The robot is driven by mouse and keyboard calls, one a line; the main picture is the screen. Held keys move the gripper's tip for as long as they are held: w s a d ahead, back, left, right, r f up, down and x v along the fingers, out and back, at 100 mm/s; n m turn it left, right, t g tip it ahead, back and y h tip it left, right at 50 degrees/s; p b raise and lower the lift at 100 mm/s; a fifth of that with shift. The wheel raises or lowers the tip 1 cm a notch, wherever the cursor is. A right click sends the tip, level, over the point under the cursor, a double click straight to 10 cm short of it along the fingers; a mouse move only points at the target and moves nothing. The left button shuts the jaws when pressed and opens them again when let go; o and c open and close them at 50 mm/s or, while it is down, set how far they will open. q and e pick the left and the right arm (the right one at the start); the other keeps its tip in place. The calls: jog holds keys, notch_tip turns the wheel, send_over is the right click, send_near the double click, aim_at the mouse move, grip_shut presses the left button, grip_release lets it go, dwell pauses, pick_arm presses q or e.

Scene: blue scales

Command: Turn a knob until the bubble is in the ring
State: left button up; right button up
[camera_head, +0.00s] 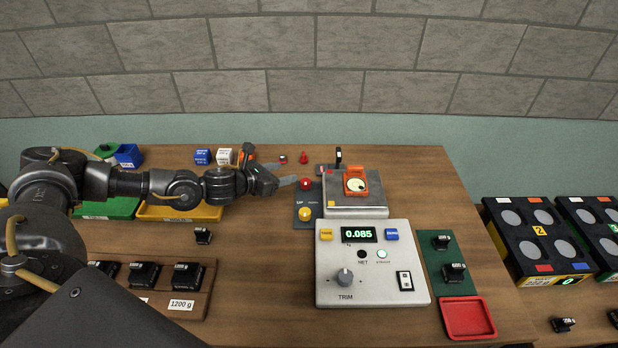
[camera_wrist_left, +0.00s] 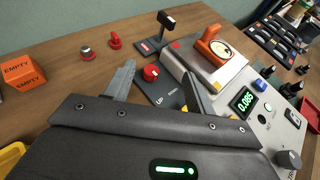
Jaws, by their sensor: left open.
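An orange bubble level (camera_head: 355,182) with a pale round dial sits on the grey scale plate (camera_head: 340,211); it also shows in the left wrist view (camera_wrist_left: 207,38). The bubble's place against the ring is too small to tell. Left of the scale, a dark panel (camera_head: 313,199) marked UP carries a red knob (camera_head: 305,183) and a yellow knob (camera_head: 304,214). My left gripper (camera_head: 287,181) is open and empty just left of the red knob. In the left wrist view, the red knob (camera_wrist_left: 151,73) shows between and beyond the fingertips, apart from them. The yellow knob is mostly hidden there.
A console (camera_head: 330,295) with a 0.085 display and a TRIM knob (camera_head: 345,277) stands in front of the scale. Small red-topped pieces (camera_head: 303,158) stand behind the gripper. A green mat (camera_head: 430,245) and red tray (camera_head: 468,320) lie right. Trays and weights lie left.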

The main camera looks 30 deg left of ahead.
pick_arm(q)
jog(key=b, duration=0.6)
send_near(305, 181)
jog(key=shift+s+r, duration=0.2)
jog(key=shift+s, duration=0.1)
jog(key=shift+a+f, duration=0.1)
jog(key=shift+f, duration=0.15)
jog(key=shift+w, duration=0.4)
jog(key=p+x, duration=0.2)
jog(key=x, duration=0.6)
jog(key=shift+w+d+f+p, duration=0.1)
jog(key=shift+w+d+p, duration=0.1)
jog(key=shift+d+p, duration=0.1)
jog(key=shift+x, duration=0.75)
pick_arm(e)
jog(key=f, duration=0.2)
jog(key=s+f, duration=0.1)
jog(key=f, duration=0.1)
jog(key=shift+s+f, duration=0.1)
